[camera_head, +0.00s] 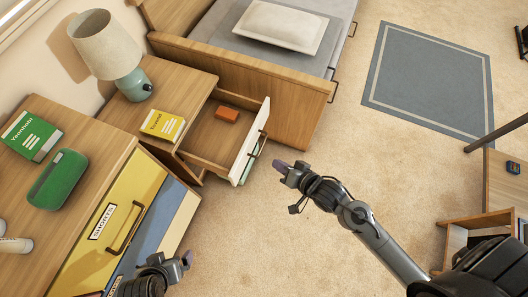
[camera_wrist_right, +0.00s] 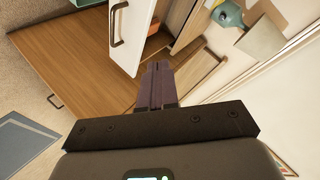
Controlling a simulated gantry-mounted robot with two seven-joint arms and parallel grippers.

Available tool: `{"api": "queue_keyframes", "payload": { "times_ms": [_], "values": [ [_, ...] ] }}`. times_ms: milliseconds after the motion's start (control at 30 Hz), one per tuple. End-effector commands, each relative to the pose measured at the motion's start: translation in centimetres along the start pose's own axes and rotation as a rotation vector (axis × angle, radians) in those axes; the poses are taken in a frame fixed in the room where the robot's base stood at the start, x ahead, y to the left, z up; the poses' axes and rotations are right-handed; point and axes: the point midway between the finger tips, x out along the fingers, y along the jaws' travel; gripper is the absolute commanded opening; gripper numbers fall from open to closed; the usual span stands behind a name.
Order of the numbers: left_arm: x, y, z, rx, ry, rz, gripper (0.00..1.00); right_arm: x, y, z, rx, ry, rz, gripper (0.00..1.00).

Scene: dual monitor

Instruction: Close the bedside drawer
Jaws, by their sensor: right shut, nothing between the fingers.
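The bedside drawer (camera_head: 252,140) is pulled out of the wooden nightstand (camera_head: 190,82), with its white front facing right. A small orange box (camera_head: 228,114) lies inside it. My right gripper (camera_head: 279,166) is shut and empty, just right of the drawer front and its handle, with a small gap visible. In the right wrist view my shut fingers (camera_wrist_right: 158,72) point toward the drawer front (camera_wrist_right: 128,38) with its handle (camera_wrist_right: 117,25). My left gripper (camera_head: 184,262) is low in the head view, by the dresser; its fingers are too small to judge.
The wooden bed (camera_head: 250,66) is close behind the drawer. A dresser (camera_head: 75,210) with coloured drawers is at left. Carpet (camera_head: 340,150) is open to the right.

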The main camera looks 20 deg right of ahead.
Motion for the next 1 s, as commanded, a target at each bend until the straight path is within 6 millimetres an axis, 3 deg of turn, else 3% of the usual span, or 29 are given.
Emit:
{"api": "queue_keyframes", "payload": {
  "times_ms": [33,200,400,600,767,1000],
  "values": [
    [1.7,0.1,0.5,0.000,0.000,0.000,1.00,1.8,1.2,1.0,0.061,0.013,-0.069,0.00],
    [5.0,0.2,1.6,-0.001,0.000,0.000,1.00,5.2,3.5,3.0,0.316,-0.009,-0.342,0.00],
    [9.6,0.3,3.1,0.000,0.000,0.000,1.00,7.8,8.6,4.2,0.525,-0.122,-0.566,0.00],
    [11.8,0.4,3.8,0.000,-0.003,-0.001,1.00,8.8,11.8,3.5,0.581,-0.179,-0.636,0.00],
    [12.4,0.4,4.0,0.001,-0.001,-0.001,1.00,9.4,12.2,3.2,0.593,-0.193,-0.651,0.00],
    [13.6,0.4,4.3,0.001,0.002,-0.002,1.00,11.7,10.5,3.2,0.593,-0.192,-0.656,0.00]
  ]
}}
